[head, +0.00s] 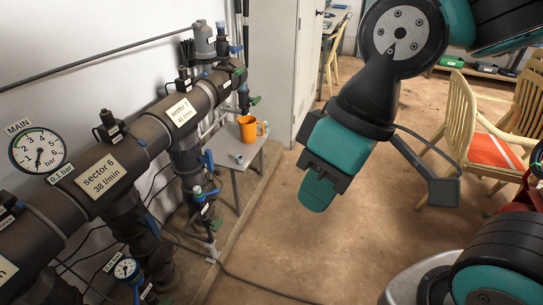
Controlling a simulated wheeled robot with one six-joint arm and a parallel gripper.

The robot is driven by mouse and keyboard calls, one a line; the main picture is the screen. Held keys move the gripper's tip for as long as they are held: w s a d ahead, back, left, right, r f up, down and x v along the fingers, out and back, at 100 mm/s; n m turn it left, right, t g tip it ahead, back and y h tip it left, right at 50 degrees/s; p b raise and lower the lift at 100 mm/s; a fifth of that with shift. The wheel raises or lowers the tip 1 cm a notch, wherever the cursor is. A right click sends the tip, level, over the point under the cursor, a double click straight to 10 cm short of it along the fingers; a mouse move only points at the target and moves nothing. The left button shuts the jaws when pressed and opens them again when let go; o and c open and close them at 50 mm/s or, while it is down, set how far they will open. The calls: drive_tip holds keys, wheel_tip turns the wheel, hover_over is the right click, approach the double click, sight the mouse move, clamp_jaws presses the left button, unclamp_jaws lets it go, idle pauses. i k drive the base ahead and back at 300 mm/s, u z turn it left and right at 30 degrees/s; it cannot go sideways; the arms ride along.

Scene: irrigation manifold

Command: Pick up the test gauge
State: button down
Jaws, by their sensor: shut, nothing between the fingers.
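My gripper (319,188) hangs in mid-air right of the pipes, pointing down and to the left. Its teal and dark fingers are together and hold nothing. No thing in view is clearly marked as the test gauge. A large round gauge labelled MAIN (38,151) is at the far left. A small object (240,158) lies on a little grey table, too small to identify. My gripper is apart from all of these.
The thick dark pipe (149,135) runs along the wall with valves and labels. An orange mug (247,128) stands on the little grey table (246,178). A grey cabinet (270,65) stands behind. Wooden chairs (461,125) are at the right. The brown floor between is mostly clear.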

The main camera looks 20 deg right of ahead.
sight(124, 270)
drive_tip(key=z, duration=0.4)
drive_tip(key=i, duration=0.8)
drive_tip(key=u, duration=3.1)
